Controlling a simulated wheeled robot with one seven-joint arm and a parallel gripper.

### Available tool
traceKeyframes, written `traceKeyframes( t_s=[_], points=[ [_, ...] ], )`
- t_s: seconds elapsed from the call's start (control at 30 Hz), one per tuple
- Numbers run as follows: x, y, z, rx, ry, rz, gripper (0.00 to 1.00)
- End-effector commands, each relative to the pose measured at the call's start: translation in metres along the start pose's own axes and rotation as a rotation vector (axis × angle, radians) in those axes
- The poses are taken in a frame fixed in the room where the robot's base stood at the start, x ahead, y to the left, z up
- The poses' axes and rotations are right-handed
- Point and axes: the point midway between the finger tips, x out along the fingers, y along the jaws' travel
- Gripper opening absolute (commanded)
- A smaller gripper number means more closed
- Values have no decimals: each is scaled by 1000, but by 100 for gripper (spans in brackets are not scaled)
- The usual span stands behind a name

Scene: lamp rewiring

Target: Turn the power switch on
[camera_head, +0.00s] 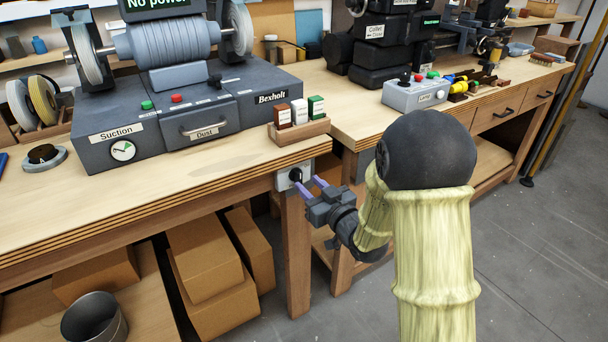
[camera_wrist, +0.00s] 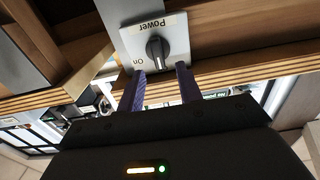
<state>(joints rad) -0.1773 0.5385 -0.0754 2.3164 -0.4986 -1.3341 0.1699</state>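The power switch is a black rotary knob (camera_wrist: 158,50) on a light plate (camera_wrist: 180,38) marked "Power" and "On". In the head view the plate (camera_head: 306,171) sits on the bench's front edge near the corner, with the knob (camera_head: 295,175) on its face. My gripper (camera_head: 309,189) is just in front of the knob, its purple fingers pointing at it. In the wrist view my gripper (camera_wrist: 160,88) is open, fingers apart and empty, with the knob between and beyond the fingertips. I cannot tell whether the fingertips touch the plate.
A grey grinder (camera_head: 190,110) with a "No power" display (camera_head: 158,4) stands on the left bench. A wooden holder (camera_head: 299,131) with small boxes sits above the switch. Cardboard boxes (camera_head: 205,260) and a metal bucket (camera_head: 94,318) are below.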

Motion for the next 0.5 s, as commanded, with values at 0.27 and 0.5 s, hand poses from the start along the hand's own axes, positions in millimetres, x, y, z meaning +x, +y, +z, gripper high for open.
traceKeyframes(
  t_s=[0.27,0.5],
  points=[
    [33,1,-1,1,0,2,35],
    [36,1,0,1,1,3,35]
  ],
)
